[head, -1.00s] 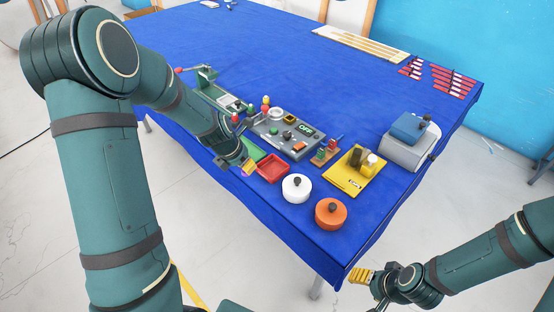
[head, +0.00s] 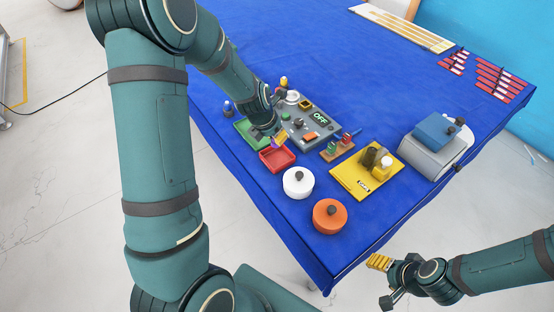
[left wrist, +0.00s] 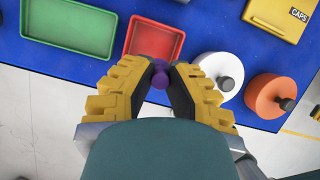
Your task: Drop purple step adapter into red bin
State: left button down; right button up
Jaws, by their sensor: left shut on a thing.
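My left gripper (left wrist: 160,82) is shut on the purple step adapter (left wrist: 159,76), which shows as a small purple piece between the yellow fingers in the left wrist view. The red bin (left wrist: 154,40) lies just beyond the fingertips there, and it looks empty. In the head view the red bin (head: 278,160) is on the blue table, with my left gripper (head: 277,141) above its far side. The adapter is mostly hidden by the fingers. My right gripper (head: 382,262) is off the table's front edge at lower right, and its finger gap is not clear.
A green tray (left wrist: 68,27) is left of the red bin. A white round container (head: 298,182) and an orange one (head: 330,216) stand to the right. A grey panel reading OFF (head: 320,117) and a yellow caps board (head: 352,182) lie nearby.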

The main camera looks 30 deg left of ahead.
pick_arm(q)
jog(key=shift+f+b, duration=1.2)
jog(key=shift+f, duration=0.35)
jog(key=shift+w, duration=0.1)
jog(key=c, duration=1)
grip_release()
jog(key=shift+r, duration=0.15)
jog(key=v, duration=1.2)
